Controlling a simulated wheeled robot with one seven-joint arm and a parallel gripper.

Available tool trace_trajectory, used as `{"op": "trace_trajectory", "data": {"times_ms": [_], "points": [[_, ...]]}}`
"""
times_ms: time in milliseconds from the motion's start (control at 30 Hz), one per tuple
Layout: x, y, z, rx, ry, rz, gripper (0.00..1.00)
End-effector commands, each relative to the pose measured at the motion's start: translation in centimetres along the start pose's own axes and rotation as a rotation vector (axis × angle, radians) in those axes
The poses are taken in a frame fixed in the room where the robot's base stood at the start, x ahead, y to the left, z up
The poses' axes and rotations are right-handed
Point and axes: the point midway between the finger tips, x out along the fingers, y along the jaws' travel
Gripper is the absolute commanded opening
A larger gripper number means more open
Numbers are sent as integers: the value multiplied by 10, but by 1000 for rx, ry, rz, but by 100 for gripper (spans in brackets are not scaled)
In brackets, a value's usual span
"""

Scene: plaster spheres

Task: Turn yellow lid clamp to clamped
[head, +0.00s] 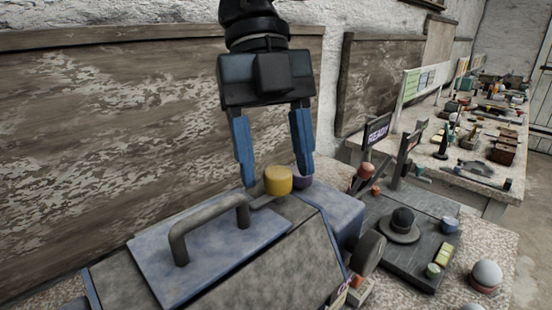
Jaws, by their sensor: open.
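The yellow lid clamp (278,181) is a short yellow knob on a thin grey arm (262,202), on top of the bluish-grey lid (200,250) of a box. My gripper (277,181) points down with its two blue fingers apart, open. The left fingertip is left of the yellow knob and the right fingertip is to its right, near a purple knob (302,177) partly hidden behind that finger. Whether either finger touches a knob I cannot tell.
A grey bar handle (205,218) rises from the lid left of the clamp. To the right stand a READY sign (377,131), a dark base with a black knob (401,222) and a pale sphere (486,275). A cluttered bench (470,140) lies beyond. A wooden board (120,130) hangs behind.

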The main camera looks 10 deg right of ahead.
Motion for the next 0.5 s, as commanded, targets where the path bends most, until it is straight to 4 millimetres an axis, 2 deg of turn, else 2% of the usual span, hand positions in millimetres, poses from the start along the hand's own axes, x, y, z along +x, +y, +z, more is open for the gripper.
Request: {"op": "trace_trajectory", "data": {"times_ms": [300,500], "points": [[-50,1,0,1,-2,2,58],[-68,0,0,0,-2,0,58]]}}
